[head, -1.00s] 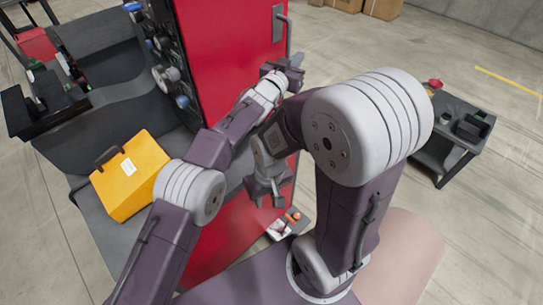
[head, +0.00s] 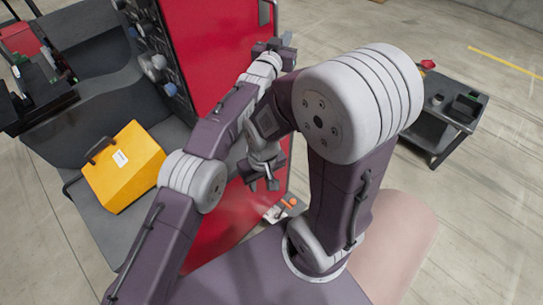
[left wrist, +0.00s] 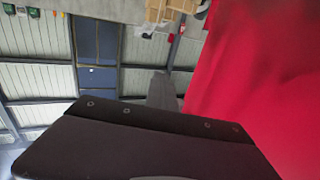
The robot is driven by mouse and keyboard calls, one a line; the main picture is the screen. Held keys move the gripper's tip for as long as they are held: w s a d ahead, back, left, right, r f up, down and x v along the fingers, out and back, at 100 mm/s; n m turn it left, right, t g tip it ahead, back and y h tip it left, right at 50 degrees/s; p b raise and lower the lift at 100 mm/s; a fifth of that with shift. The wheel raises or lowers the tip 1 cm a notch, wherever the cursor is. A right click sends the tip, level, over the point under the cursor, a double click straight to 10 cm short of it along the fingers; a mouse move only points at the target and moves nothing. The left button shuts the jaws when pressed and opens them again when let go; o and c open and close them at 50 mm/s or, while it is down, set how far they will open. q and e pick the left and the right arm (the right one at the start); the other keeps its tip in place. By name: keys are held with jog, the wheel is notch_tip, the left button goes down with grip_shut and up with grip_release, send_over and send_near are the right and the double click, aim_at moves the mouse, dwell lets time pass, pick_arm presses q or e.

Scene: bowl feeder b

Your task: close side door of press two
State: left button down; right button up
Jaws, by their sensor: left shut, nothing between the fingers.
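A tall red panel (head: 205,40), which looks like the press's side door, stands upright and swung out from the dark grey machine (head: 95,45) in the head view. My left gripper (head: 274,44) is at the panel's right edge, near its upright grey handle; whether it touches is unclear. Its fingers are shut and hold nothing. In the left wrist view the red panel (left wrist: 255,80) fills the right side, beside my dark gripper housing. My right gripper (head: 263,187) hangs lower, in front of the panel, with fingers apart and empty. My arms hide the panel's middle.
A yellow case (head: 123,170) rests on the machine's grey ledge at left. A dark cart (head: 440,120) with small items stands at right. Small orange and white items (head: 283,209) lie low beside the panel. Floor behind the cart is clear.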

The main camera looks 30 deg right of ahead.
pick_arm(q)
jog(key=shift+w+a+r, duration=0.4)
jog(key=shift+w+a, duration=0.2)
jog(key=shift+w, duration=0.1)
jog(key=s+d+b+v, duration=0.1)
jog(key=b+v, duration=0.3)
jog(key=v, duration=0.5)
jog(key=shift+s+f+b, duration=0.2)
jog(key=shift+f+b, duration=0.2)
jog(key=shift+f, duration=0.05)
